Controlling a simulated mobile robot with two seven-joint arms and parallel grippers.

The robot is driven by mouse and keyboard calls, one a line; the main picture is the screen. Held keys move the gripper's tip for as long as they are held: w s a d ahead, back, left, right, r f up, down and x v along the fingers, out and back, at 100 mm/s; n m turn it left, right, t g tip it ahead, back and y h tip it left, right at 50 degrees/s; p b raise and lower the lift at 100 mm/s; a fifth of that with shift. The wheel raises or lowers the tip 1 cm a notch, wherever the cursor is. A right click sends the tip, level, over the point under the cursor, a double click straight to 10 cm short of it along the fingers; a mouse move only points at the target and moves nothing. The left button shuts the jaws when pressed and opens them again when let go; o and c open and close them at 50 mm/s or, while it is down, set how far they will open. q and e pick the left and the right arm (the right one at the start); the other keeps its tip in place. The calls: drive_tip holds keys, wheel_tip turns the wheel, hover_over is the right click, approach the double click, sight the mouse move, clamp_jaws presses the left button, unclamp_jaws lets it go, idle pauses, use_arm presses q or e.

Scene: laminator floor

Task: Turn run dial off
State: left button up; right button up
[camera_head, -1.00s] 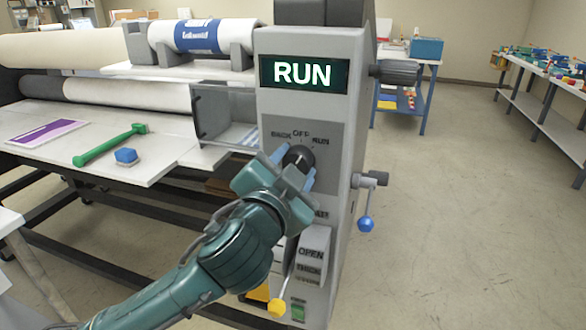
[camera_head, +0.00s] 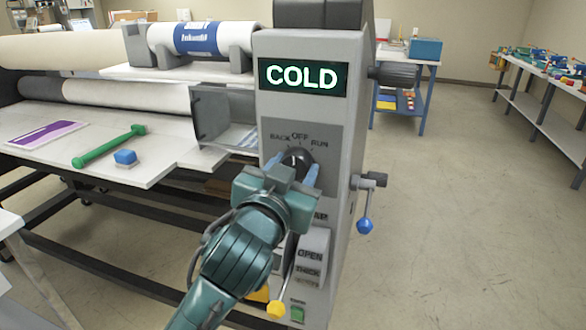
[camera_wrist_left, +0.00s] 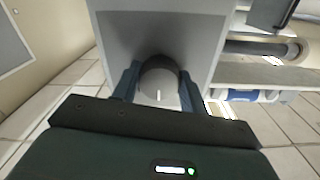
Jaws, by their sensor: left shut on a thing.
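The run dial (camera_head: 297,158) is a dark round knob on the grey front panel of the laminator, below the labels BACK, OFF and RUN. The display (camera_head: 303,77) above it reads COLD in white-green letters. My left gripper (camera_head: 300,172) is shut on the dial, with one blue finger on each side of it. The wrist view also shows the dial (camera_wrist_left: 159,80) between the fingers, with a pale mark on its face. In the head view my gripper hides the dial's lower part, and I cannot tell its pointer there. My right gripper is not in view.
Below the dial are a lever with a yellow knob (camera_head: 277,308) and an OPEN/THICK switch plate (camera_head: 312,258). A crank with a blue knob (camera_head: 365,226) sticks out on the right side. A green tool (camera_head: 108,146) lies on the feed table. The floor at right is clear.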

use_arm(q)
drive_tip(key=o, duration=1)
drive_tip(key=p+v, duration=0.8)
drive_tip(key=v, duration=0.5)
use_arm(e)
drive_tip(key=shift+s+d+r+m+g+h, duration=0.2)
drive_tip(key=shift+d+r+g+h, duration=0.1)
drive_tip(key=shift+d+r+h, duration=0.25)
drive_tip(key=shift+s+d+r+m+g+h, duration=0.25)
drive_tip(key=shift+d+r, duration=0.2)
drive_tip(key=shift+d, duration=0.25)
